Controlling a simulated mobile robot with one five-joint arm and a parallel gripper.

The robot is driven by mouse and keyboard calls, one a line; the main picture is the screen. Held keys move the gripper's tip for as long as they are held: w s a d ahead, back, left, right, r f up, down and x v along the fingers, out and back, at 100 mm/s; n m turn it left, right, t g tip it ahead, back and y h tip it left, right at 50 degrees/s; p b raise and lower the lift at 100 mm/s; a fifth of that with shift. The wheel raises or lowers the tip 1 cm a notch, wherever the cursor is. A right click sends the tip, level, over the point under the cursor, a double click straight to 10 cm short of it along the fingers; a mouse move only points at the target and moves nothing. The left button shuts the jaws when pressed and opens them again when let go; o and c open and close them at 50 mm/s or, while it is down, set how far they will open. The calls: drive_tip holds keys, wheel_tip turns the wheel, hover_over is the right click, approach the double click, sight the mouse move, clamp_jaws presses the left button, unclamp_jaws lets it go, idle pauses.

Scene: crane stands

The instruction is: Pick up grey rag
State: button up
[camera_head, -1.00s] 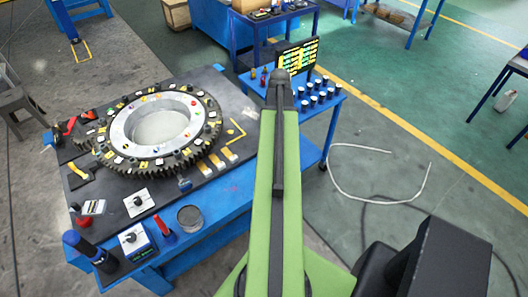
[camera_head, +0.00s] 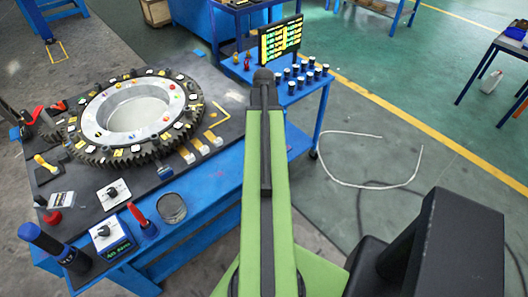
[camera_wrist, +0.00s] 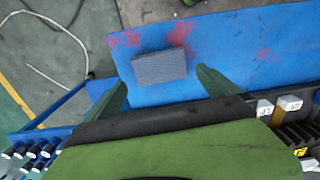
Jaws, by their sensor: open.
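The grey rag (camera_wrist: 159,67) is a small rectangular grey piece lying flat on the blue tabletop (camera_wrist: 230,40) in the wrist view, with reddish stains beside it. My gripper (camera_wrist: 162,78) is open, its two green fingers apart on the near side of the rag, one toward each end of it. The rag is not held. Whether the fingertips touch the tabletop I cannot tell. In the head view my green arm covers the spot, so neither the rag nor the fingers show there.
A worktable (camera_head: 215,180) with a large gear ring (camera_head: 130,120) and small tools stands left of my arm. A small blue stand with several dark cylinders (camera_head: 305,78) and a screen (camera_head: 280,40) is beyond. A white cable (camera_head: 345,183) lies on the floor at right.

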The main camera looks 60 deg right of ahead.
wheel_tip(320, 180, down, 5)
drive_tip(key=b, duration=0.5)
drive_tip(key=shift+s+f, duration=0.1)
drive_tip(key=shift+f, duration=0.05)
drive_tip(key=c, duration=1.1)
drive_tip(key=shift+r, duration=0.25)
